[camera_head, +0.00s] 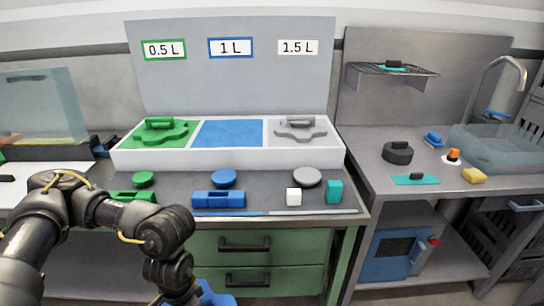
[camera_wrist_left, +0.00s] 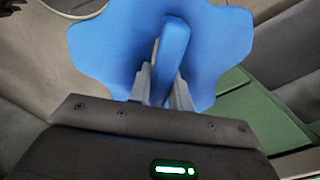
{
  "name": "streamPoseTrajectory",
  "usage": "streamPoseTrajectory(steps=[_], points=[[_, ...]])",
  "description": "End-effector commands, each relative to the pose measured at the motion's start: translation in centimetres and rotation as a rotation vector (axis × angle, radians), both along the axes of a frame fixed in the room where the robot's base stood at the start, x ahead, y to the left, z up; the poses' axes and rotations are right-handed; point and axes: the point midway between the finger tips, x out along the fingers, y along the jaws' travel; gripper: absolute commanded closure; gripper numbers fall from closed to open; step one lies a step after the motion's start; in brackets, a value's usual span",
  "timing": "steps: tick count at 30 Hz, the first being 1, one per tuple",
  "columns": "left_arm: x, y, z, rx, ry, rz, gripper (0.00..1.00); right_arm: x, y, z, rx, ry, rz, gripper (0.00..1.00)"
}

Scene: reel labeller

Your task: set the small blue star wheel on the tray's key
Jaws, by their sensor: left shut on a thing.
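The blue star wheel (camera_wrist_left: 215,45) fills the upper part of the left wrist view, its lobed edge partly showing. My left gripper (camera_wrist_left: 162,82) is shut on the upright blue handle bar of the wheel. In the head view, a blue part of the wheel (camera_head: 216,296) shows at the bottom edge, beside my left arm, in front of the green drawers and below the counter top. The white tray (camera_head: 230,158) stands at the back of the counter. Its blue middle section (camera_head: 228,133) is empty; no key is distinguishable there. My right gripper is not in view.
A green wheel (camera_head: 160,132) and a grey wheel (camera_head: 300,128) sit in the tray's outer sections. Round knobs, a blue block (camera_head: 218,199), a white cube (camera_head: 294,197) and a teal block (camera_head: 334,191) stand along the counter front, before the tray.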

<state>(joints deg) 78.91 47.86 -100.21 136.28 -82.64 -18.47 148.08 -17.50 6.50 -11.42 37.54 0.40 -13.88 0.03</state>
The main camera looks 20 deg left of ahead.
Motion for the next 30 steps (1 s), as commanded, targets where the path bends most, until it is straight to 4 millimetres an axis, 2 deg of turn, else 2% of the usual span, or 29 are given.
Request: streamPoseTrajectory(steps=[1, 3, 8, 12, 18, 25, 28, 30], points=[[1.3, -1.7, 1.0, -0.002, -0.009, -0.08, 1.0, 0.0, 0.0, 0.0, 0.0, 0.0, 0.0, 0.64], [2.9, -3.1, 2.4, 0.001, -0.01, -0.181, 1.0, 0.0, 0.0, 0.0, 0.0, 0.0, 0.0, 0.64], [5.3, -4.5, 5.1, 0.002, -0.009, -0.306, 1.0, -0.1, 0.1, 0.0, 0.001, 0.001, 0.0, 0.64], [7.9, -5.6, 8.1, 0.001, -0.009, -0.383, 1.0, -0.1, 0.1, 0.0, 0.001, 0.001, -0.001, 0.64], [10.3, -6.8, 11.6, -0.001, -0.004, -0.43, 1.0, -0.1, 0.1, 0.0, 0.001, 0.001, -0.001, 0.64], [10.8, -6.8, 12.4, -0.003, 0.0, -0.428, 1.0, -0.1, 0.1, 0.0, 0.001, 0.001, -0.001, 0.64], [10.6, -6.8, 11.3, -0.005, 0.005, -0.395, 1.0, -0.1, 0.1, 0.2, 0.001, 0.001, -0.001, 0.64], [10.3, -6.8, 9.6, -0.007, 0.009, -0.343, 1.0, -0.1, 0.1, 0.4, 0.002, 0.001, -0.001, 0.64]])
